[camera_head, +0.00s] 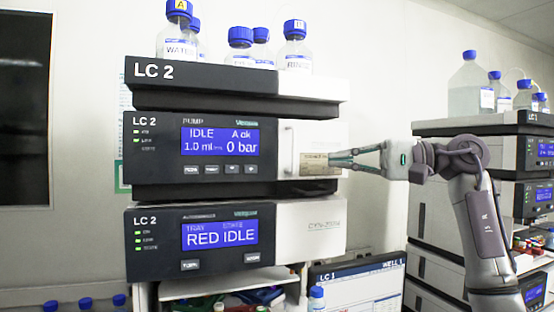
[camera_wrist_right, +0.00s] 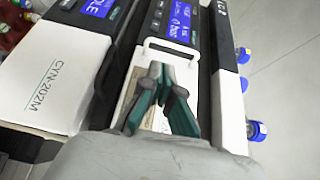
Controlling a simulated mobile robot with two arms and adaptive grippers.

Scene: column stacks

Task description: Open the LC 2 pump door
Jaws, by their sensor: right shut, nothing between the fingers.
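The LC 2 pump (camera_head: 220,146) is the dark unit in the middle of the stack, with a blue screen reading IDLE and 0 bar. Its white door (camera_head: 312,135) is at its right end and looks closed. A slim upright handle (camera_head: 288,150) is near the door's left edge; it also shows in the right wrist view (camera_wrist_right: 172,49). My right gripper (camera_head: 332,160) reaches in from the right, shut and empty, its fingertips in front of the door and short of the handle. In the right wrist view its green-grey fingers (camera_wrist_right: 163,72) partly cover the door and its label. My left gripper is out of view.
The autosampler (camera_head: 220,240) with its white side panel is below the pump. Blue-capped bottles (camera_head: 240,48) stand on top of the stack. The LC 1 stack (camera_head: 480,128) is behind my right arm, with a gap between the stacks.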

